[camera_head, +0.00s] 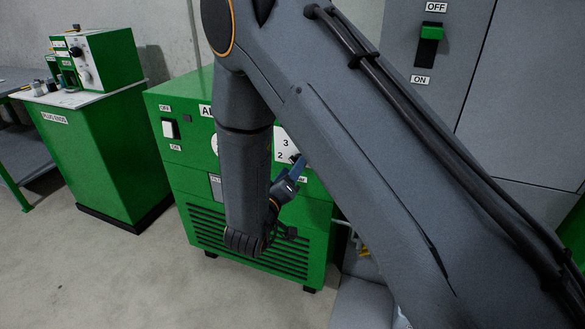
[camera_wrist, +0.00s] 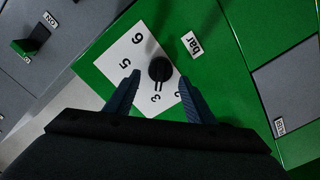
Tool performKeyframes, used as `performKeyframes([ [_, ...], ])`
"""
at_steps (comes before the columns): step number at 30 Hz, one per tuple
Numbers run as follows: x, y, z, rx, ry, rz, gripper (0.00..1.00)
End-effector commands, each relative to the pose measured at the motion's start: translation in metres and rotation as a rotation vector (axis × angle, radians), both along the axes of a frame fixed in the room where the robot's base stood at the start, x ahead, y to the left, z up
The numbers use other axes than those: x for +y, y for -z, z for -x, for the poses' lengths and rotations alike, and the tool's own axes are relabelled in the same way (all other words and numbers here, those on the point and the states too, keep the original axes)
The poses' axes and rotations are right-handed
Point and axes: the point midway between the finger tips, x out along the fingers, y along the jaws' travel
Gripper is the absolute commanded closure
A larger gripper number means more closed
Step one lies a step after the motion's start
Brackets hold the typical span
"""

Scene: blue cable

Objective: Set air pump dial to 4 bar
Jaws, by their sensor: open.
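The green air pump (camera_head: 178,153) stands in the middle of the head view, partly hidden by my arm. Its white dial plate (camera_head: 283,143) shows the numbers 3 and 2. In the wrist view the plate (camera_wrist: 111,63) appears turned over, with 6, 5 and 3 readable and a "bar" label (camera_wrist: 192,44) beside it. The round black knob (camera_wrist: 159,69) is at the plate's middle. My gripper (camera_wrist: 159,77) is open, with one blue finger on each side of the knob. I cannot tell whether they touch it. The 4 is not visible, and the pointer's setting is unclear.
The pump has a white on/off switch (camera_head: 170,129) at its left. A grey cabinet with a green OFF/ON switch (camera_head: 430,38) stands behind at right. A green stand (camera_head: 100,150) with a green box (camera_head: 103,58) is at left. Floor between them is clear.

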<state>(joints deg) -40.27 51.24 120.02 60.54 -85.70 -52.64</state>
Motion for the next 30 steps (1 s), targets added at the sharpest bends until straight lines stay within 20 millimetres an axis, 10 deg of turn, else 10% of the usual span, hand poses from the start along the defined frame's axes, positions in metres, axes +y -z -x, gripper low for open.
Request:
performKeyframes([
  [13, -0.0054, 0.0001, -0.0143, 0.0, 0.0, -0.001, 0.51],
  [21, -0.0052, 0.0001, -0.0142, 0.0, -0.001, -0.001, 0.91],
  [30, -0.0052, -0.0001, -0.0139, -0.012, -0.001, -0.036, 0.91],
])
